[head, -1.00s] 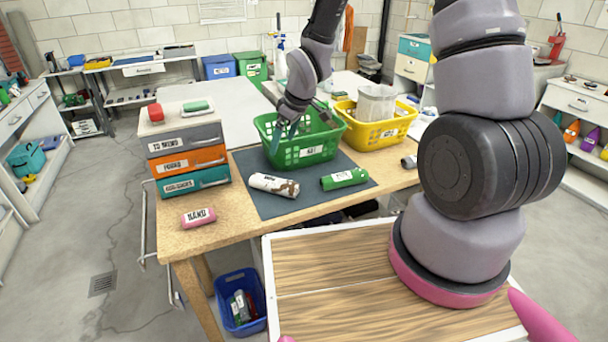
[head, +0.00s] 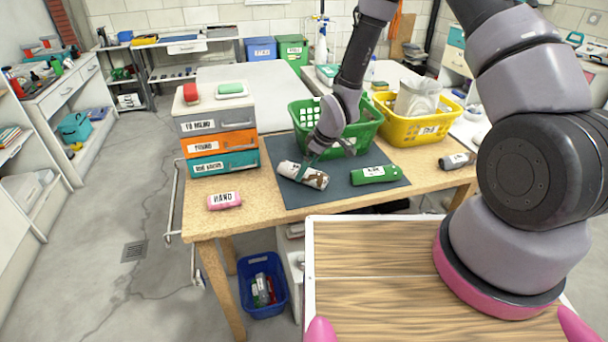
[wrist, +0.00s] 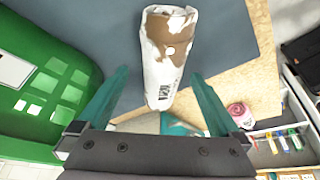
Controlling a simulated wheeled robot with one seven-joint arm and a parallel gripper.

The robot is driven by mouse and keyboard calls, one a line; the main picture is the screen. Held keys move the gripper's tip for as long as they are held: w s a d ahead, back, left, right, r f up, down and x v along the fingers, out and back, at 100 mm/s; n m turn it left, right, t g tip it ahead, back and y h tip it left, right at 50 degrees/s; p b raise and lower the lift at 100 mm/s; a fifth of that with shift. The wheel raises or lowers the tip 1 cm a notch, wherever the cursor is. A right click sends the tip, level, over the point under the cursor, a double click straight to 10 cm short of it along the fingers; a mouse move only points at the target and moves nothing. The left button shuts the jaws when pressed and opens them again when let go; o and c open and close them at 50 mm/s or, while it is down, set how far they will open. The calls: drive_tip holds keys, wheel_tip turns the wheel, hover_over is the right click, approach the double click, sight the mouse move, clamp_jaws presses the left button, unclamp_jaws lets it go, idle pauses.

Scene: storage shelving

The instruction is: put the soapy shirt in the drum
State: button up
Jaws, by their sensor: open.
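My gripper (head: 305,164) is open and points down at this roll. In the wrist view the two teal fingers of my gripper (wrist: 158,76) are spread to either side of the roll's near end, with nothing held. I cannot make out a drum in these views.
A green basket (head: 364,133) stands behind the roll, beside a yellow basket (head: 408,131). Stacked drawers (head: 217,125) stand at left. A blue bin (head: 263,288) sits below the table.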

drive_tip(key=shift+x, duration=1.2)
drive_tip(key=shift+r, duration=0.1)
clamp_jaws()
